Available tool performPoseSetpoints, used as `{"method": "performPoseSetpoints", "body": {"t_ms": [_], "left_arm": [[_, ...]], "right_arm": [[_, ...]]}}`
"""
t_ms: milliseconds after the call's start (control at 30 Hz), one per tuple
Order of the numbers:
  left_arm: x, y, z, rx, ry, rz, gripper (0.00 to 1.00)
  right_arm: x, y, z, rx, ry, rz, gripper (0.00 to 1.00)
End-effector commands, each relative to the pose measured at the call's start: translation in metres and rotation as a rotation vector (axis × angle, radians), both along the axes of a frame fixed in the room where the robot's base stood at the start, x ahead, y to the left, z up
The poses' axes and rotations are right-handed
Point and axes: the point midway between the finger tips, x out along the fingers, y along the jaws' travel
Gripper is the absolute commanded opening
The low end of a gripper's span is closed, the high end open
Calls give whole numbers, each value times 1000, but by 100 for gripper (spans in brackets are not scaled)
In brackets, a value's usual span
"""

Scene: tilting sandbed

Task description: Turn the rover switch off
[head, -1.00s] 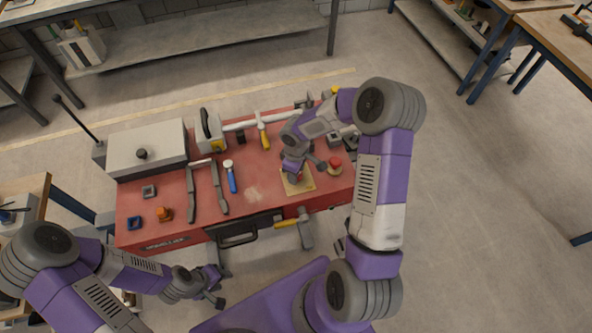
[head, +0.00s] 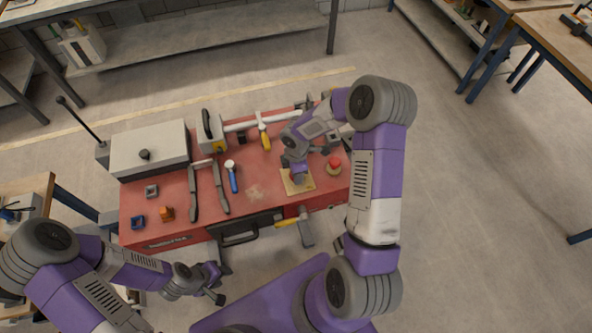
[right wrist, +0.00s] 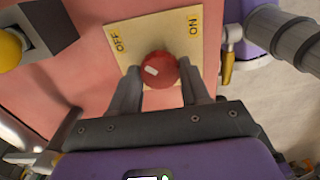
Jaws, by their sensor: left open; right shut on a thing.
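The rover switch's yellow plate (head: 306,184) lies on the red bench top near its right front. In the right wrist view the plate (right wrist: 143,33) has an OFF label at left and an ON label at right, upside down. My right gripper (right wrist: 159,72) is shut on the knob, one finger on each side. In the head view my right gripper (head: 297,171) hides the knob. My left gripper (head: 215,284) is open and empty, low at the bench's front left.
A red button (head: 334,163) stands just right of the plate. A blue-handled tool (head: 232,178), a yellow-handled hammer (head: 265,137) and a grey box (head: 150,148) lie further left and back. Another hammer (head: 304,228) hangs at the front edge. Floor at right is clear.

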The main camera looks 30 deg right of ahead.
Motion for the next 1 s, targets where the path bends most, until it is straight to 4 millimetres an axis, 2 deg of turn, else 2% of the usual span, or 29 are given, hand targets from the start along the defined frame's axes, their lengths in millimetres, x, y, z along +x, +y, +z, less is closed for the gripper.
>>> {"method": "performPoseSetpoints", "body": {"t_ms": [533,567,700,1000], "left_arm": [[0,0,1,0,0,0,43],[0,0,1,0,0,0,43],[0,0,1,0,0,0,43],[0,0,1,0,0,0,43]], "right_arm": [[1,0,1,-1,-5,26,16],[1,0,1,-1,-4,27,49],[1,0,1,-1,-4,26,71],[0,0,2,0,-2,24,72]]}}
